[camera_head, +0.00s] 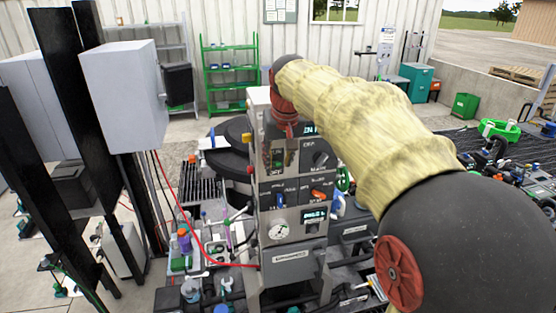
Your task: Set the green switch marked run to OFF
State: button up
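A grey control panel (290,187) stands upright near the middle, with rows of switches, small displays and a round white gauge. My arm, in a yellow sleeve, reaches in from the right. Its red wrist end with my gripper (286,130) hangs right in front of the panel's top left, just above the green control. The fingers are too small and hidden to tell open from shut, or contact.
A black knob (320,158), an orange handle (320,194) and a blue switch (281,201) are on the panel. A green valve wheel (344,179) is at its right side. A red cable (190,220) runs at left. A grey box (124,97) on black posts stands left.

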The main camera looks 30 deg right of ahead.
jog(key=shift+c, duration=1.1)
grip_shut()
